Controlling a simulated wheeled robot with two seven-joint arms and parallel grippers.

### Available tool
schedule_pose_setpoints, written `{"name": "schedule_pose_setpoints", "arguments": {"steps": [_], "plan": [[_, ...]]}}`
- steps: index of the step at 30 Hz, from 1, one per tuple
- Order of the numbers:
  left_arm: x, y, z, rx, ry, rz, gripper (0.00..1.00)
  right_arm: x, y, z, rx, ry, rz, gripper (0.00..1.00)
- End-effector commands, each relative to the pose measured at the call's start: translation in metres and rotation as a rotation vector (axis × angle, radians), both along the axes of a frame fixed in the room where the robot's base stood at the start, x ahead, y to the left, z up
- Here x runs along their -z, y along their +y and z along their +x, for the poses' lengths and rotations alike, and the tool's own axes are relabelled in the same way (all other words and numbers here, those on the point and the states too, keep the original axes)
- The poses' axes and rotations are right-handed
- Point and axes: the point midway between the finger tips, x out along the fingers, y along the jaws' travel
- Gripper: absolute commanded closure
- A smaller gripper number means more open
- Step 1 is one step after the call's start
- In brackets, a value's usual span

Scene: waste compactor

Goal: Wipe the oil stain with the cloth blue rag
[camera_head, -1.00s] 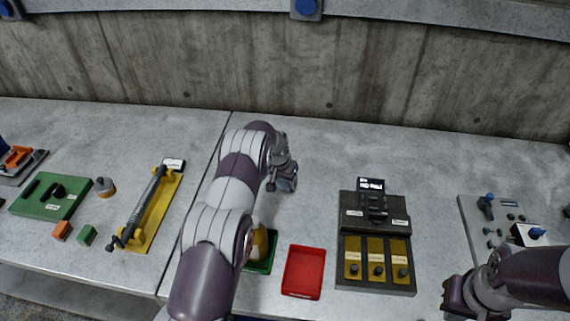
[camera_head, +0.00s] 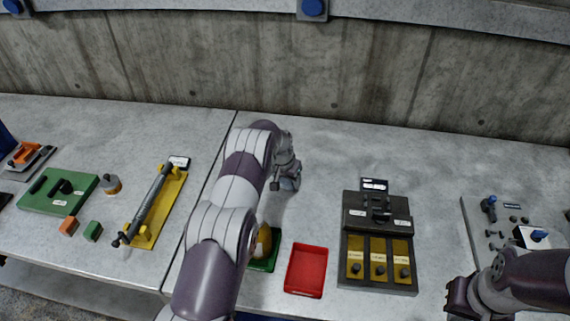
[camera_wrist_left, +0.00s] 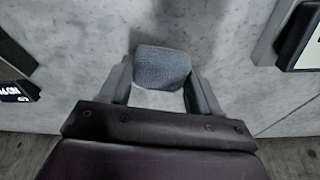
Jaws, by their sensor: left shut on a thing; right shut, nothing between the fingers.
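My left gripper (camera_head: 287,182) reaches over the back middle of the grey table, right of the seam. In the left wrist view my left gripper (camera_wrist_left: 161,90) is shut on the blue rag (camera_wrist_left: 162,67), a grey-blue textured cloth between its fingers, low over the table. In the head view the rag is too small and hidden to make out clearly. I cannot pick out an oil stain for sure; grey smudges show on the table around the rag in the left wrist view. My right gripper (camera_head: 462,303) is shut and empty at the front right.
A red tray (camera_head: 306,270) and a partly hidden green tray (camera_head: 266,264) lie in front. A dark panel with yellow plates (camera_head: 377,240) stands right of them. A yellow fixture (camera_head: 158,205) and green board (camera_head: 58,191) are left. The back right table is clear.

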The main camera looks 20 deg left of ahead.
Motion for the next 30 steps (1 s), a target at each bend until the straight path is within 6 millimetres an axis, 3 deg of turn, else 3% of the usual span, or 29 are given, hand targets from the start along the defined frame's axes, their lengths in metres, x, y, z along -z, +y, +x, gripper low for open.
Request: {"name": "schedule_pose_setpoints", "arguments": {"steps": [1, 18, 30], "plan": [[-0.020, 0.000, 0.003, 0.000, -0.010, 0.003, 0.72, -0.006, 0.000, 0.000, 0.000, -0.001, 0.000, 1.00], [-0.068, -0.009, 0.002, 0.001, -0.007, 0.001, 0.72, -0.032, 0.000, 0.000, 0.000, 0.000, 0.000, 1.00], [-0.075, -0.011, 0.002, 0.000, -0.007, 0.002, 0.72, -0.034, 0.000, 0.000, 0.000, 0.000, 0.000, 1.00]]}}
